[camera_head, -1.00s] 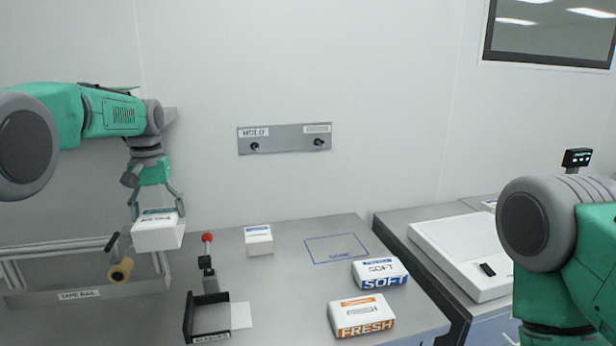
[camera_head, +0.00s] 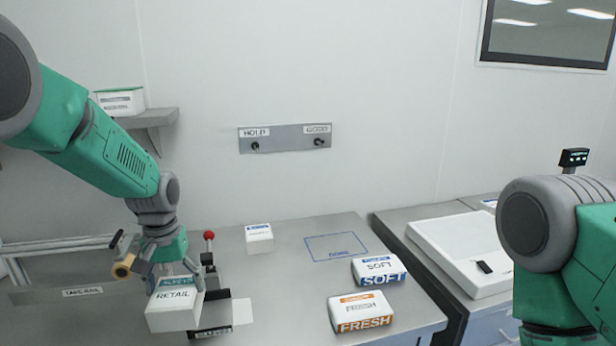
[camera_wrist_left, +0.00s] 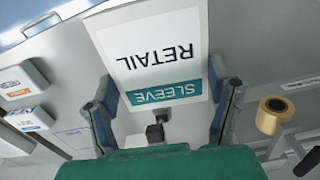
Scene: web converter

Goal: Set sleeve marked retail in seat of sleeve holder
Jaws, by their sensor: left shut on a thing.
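The sleeve marked RETAIL (camera_head: 174,308) is a white box with a teal SLEEVE band. My left gripper (camera_head: 172,279) is shut on it and holds it at the front left, by the sleeve holder (camera_head: 212,332). In the left wrist view the sleeve (camera_wrist_left: 152,48) sits between the two fingers (camera_wrist_left: 166,105), its label upside down. The holder is a dark-walled seat, partly hidden behind the sleeve and gripper, with a red-knobbed post (camera_head: 209,236) behind it. I cannot tell whether the sleeve touches the holder. My right arm shows at the right edge; its gripper is out of frame.
A small white box (camera_head: 259,239), a SOFT pack (camera_head: 379,270) and a FRESH pack (camera_head: 361,313) stand on the bench. A tape roll (camera_head: 123,268) is on the tape rail (camera_head: 80,292) at left. A marked blue outline (camera_head: 336,247) is empty.

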